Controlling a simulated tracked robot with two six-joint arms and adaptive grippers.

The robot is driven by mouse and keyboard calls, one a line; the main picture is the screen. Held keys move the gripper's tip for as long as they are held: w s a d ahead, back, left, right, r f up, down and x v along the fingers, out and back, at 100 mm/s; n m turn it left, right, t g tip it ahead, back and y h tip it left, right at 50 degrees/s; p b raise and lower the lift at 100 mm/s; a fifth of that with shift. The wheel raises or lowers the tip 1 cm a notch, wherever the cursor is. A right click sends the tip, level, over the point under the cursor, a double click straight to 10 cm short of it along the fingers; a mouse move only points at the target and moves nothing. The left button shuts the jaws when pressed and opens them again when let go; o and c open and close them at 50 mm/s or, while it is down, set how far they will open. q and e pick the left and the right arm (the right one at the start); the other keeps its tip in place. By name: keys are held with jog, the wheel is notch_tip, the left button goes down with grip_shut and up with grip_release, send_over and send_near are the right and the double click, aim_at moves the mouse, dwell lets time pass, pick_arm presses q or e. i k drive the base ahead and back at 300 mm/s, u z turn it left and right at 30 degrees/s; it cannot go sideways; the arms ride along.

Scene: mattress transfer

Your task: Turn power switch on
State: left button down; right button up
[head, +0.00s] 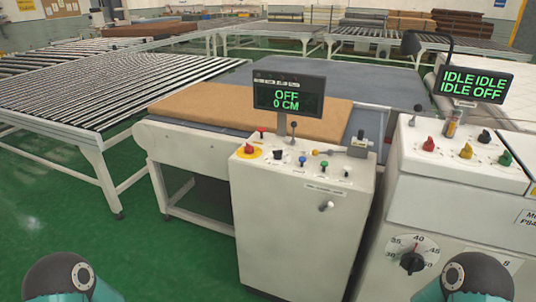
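A white control console (290,240) stands in the middle of the head view. Its screen (289,95) reads "OFF" and "0 CM". Its sloped top carries a red button on a yellow disc (249,152), a black knob (277,155), small coloured knobs and thin levers. A silver switch or key (326,206) sits on the front face, under a small label (323,190) too small to read. I cannot tell for sure which control is the power switch. Parts of my two arms show at the bottom left and right corners, apart from the console; neither gripper is in view.
A second white machine (440,200) stands close at the right, with coloured knobs, a dial (412,261) and a screen (472,86) reading "IDLE IDLE IDLE OFF". A brown mattress-like slab (220,105) lies behind the console. A roller conveyor (100,95) is at left. Green floor (150,250) is clear.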

aim_at(249, 149)
jog(key=k, duration=0.5)
jog(key=u, duration=0.15)
jog(key=i, duration=0.9)
jog(key=z, duration=0.15)
jog(key=k, duration=0.55)
jog(key=u, duration=0.35)
jog(key=i, duration=1.45)
jog(key=u, duration=0.05)
